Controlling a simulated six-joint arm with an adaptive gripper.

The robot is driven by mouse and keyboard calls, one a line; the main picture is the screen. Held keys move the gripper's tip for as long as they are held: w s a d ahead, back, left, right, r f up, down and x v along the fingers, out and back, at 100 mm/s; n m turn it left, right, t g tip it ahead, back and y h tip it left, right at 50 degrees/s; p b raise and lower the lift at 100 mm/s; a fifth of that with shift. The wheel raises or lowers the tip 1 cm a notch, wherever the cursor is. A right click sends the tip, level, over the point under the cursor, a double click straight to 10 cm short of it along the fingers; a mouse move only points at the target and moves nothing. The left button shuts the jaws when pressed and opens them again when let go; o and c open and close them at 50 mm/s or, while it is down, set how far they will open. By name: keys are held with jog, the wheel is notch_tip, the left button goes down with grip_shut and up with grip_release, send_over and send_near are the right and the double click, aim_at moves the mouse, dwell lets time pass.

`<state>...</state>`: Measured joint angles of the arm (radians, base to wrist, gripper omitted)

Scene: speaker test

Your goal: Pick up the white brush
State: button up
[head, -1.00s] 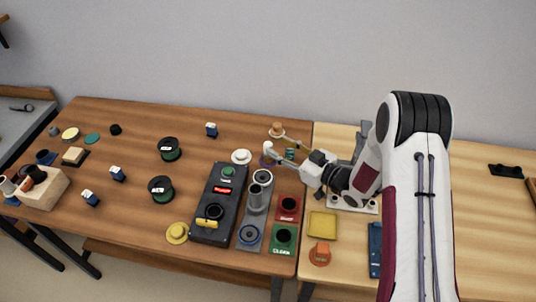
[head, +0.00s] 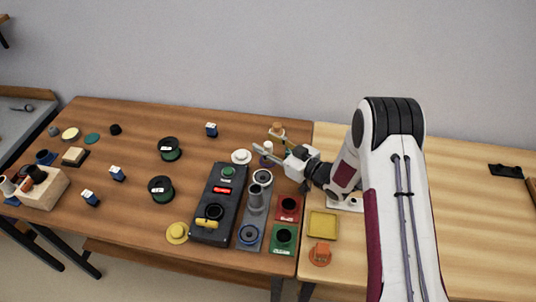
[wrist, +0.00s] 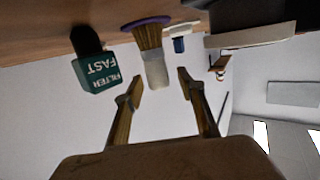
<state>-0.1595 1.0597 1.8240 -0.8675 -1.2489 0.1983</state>
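The white brush (wrist: 156,72) has brown bristles and a pale handle. In the wrist view, where the table is at the top, it stands upright with its bristles at a purple round base (wrist: 146,22). In the head view the brush (head: 268,147) is small and partly covered by my gripper. My gripper (wrist: 158,83) is open, with a fingertip on either side of the handle's free end. Clear gaps show on both sides of the handle. How far the handle reaches between the fingers is hard to tell.
A green block lettered FILTER FAST (wrist: 97,73) stands close beside the brush. A white round piece (head: 241,156) and an orange-topped brush (head: 277,130) are nearby. A dark panel (head: 211,228) and red and green holders (head: 283,238) lie in front.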

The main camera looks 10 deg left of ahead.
grip_shut()
jog(key=shift+r, duration=0.15)
dwell(0.4)
jog(key=shift+r, duration=4.85)
